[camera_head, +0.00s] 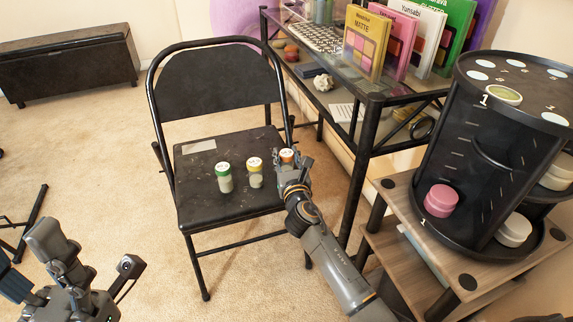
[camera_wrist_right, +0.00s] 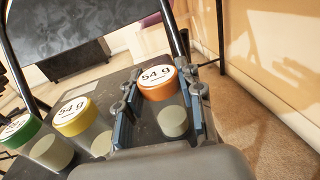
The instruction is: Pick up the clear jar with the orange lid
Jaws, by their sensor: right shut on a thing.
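The clear jar with the orange lid (camera_wrist_right: 158,82) stands between the fingers of my right gripper (camera_wrist_right: 165,110) in the right wrist view. The fingers are shut on its sides, and its lid reads "54 g". In the head view the orange lid (camera_head: 287,155) shows just above my right gripper (camera_head: 291,172), which hides most of the jar, at the right side of the black chair seat (camera_head: 200,150). I cannot tell whether the jar touches the seat. My left gripper (camera_head: 75,275) is at the lower left, away from the chair; its fingertips do not show clearly.
A yellow-lidded jar (camera_head: 255,173) and a green-lidded jar (camera_head: 224,177) stand left of the held jar on the seat. A black shelf (camera_head: 375,100) stands close at right. A round black organizer (camera_head: 465,150) sits on a wooden stand. Carpet (camera_head: 90,140) is open at left.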

